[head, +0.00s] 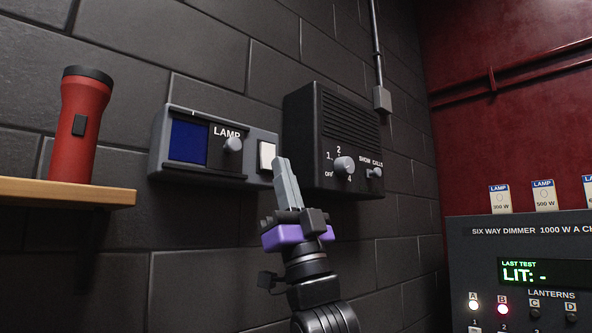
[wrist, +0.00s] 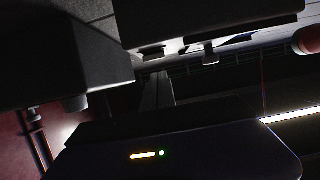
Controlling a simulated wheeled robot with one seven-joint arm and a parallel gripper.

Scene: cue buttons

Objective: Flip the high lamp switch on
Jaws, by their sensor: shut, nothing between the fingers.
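A grey lamp box (head: 215,176) is fixed to the dark block wall. It has a blue window, the word LAMP, a small grey knob-like switch (head: 232,145) and a pale square rocker (head: 267,156) at its right end. My gripper (head: 280,162) is shut and empty, pointing up. Its tips are just right of the pale rocker's lower part; I cannot tell whether they touch. In the wrist view the shut fingers (wrist: 157,88) point toward the dark underside of the box, with a small knob (wrist: 210,55) sticking out. The rocker's position is unclear.
A black speaker box (head: 345,130) with a dial and a SHOW CALLS toggle is close right of my fingers. A red torch (head: 83,130) stands on a wooden shelf (head: 60,192) at left. A dimmer panel (head: 520,240) with LIT: - is at lower right.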

